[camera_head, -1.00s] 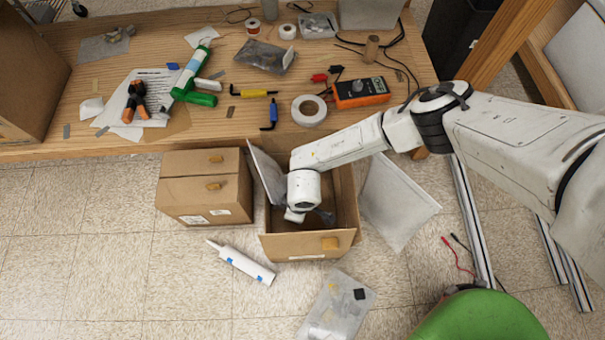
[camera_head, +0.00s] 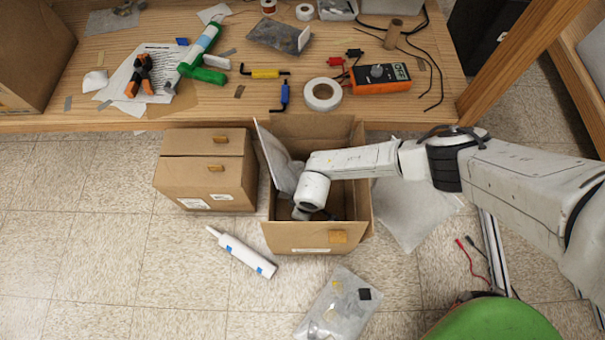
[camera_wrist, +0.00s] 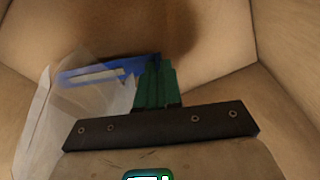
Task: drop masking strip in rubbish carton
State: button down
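The rubbish carton (camera_head: 292,238) is the open cardboard box on the floor, below the bench's front edge. My arm reaches down into it, and my gripper's fingers are hidden there in the head view. In the wrist view my gripper (camera_wrist: 157,60) has its green fingers close together, inside the brown carton walls. A blue masking strip (camera_wrist: 85,76) with a pale patch runs left from the fingertips, its right end at the fingers. The strip appears pinched there. Clear plastic (camera_wrist: 75,120) lies at the left, beside and below the strip.
A closed cardboard box (camera_head: 205,180) stands directly left of the carton. A white tube (camera_head: 240,252) and a clear bag (camera_head: 338,305) lie on the floor in front. The bench (camera_head: 440,70) behind holds tape, a multimeter (camera_head: 381,77) and tools. A pale sheet (camera_head: 415,215) lies right of the carton.

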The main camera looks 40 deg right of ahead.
jog(key=shift+f+b, duration=0.45)
jog(key=shift+f, duration=0.05)
jog(key=shift+f, duration=0.15)
jog(key=c, duration=1.3)
grip_release()
jog(key=r+p, duration=0.2)
jog(key=r, duration=0.2)
jog(key=s+r+p, duration=0.1)
jog(key=r+p, duration=0.2)
jog(key=r, duration=0.1)
jog(key=r+p, duration=0.3)
jog(key=r, duration=0.2)
jog(key=shift+s+d+r, duration=0.1)
jog(key=shift+s+d, duration=0.05)
jog(key=shift+d, duration=0.2)
